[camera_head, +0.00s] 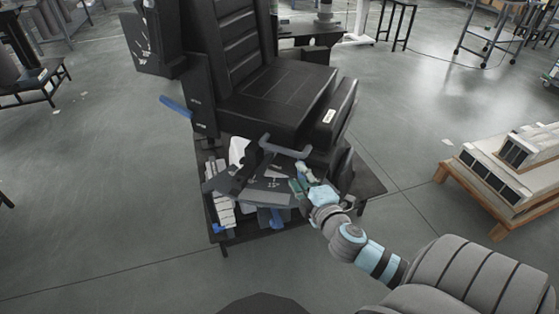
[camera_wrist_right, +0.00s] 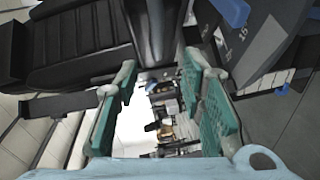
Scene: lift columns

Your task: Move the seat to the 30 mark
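The black seat (camera_head: 275,95) with its ribbed backrest stands on a low dark platform (camera_head: 370,185). It also shows in the right wrist view (camera_wrist_right: 80,50). Under its front edge is a grey-blue handle (camera_head: 285,149). Below it is a dark panel (camera_head: 265,190) with pale marks; in the wrist view this panel (camera_wrist_right: 245,40) carries white numbers, partly cut off. My right gripper (camera_head: 303,185) is at the front right of the panel, below the seat cushion. My left gripper is not in view.
A blue lever (camera_head: 175,106) sticks out on the seat's left side. White blocks (camera_head: 220,190) lie on the platform's left. A wooden pallet with white and black units (camera_head: 510,165) stands at right. The floor around the platform is clear.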

